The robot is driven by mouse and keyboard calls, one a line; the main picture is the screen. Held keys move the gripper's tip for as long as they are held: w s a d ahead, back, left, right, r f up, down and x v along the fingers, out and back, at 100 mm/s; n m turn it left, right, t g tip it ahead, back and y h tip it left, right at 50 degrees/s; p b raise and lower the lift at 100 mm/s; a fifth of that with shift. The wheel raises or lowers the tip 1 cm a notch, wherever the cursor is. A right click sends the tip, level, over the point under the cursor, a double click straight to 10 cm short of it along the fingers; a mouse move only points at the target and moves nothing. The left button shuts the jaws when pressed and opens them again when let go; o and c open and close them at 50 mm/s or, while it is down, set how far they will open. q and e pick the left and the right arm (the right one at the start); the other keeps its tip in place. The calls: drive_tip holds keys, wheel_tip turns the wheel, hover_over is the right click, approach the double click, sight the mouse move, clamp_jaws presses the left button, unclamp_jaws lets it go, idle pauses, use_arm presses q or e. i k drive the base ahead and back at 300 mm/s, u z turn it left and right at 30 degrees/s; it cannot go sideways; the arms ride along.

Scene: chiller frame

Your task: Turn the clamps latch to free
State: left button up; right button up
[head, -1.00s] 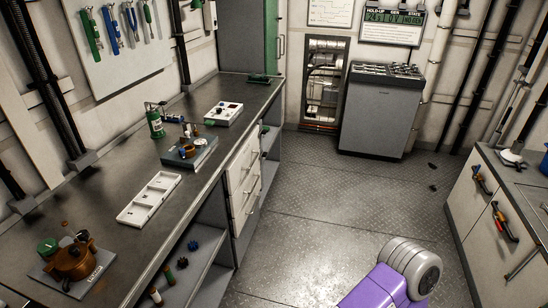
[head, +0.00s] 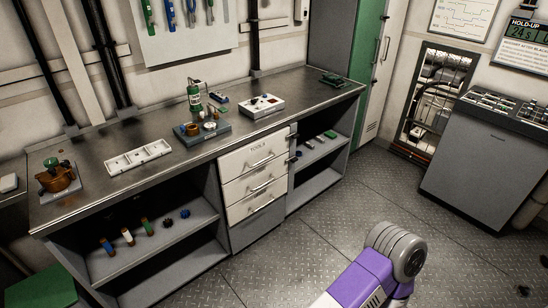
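I cannot pick out a clamp or its latch in the head view. Neither gripper is in view. Only a purple and grey part of one of my arms shows at the bottom, over the floor.
A grey cabinet (head: 490,165) stands at the right. The floor (head: 330,205) between is open.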

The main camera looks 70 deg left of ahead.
sight(293, 159)
drive_tip(key=u, duration=0.95)
drive_tip(key=i, duration=1.25)
drive_tip(key=u, duration=2.1)
drive_tip(key=i, duration=1.2)
drive_tip(key=u, duration=0.6)
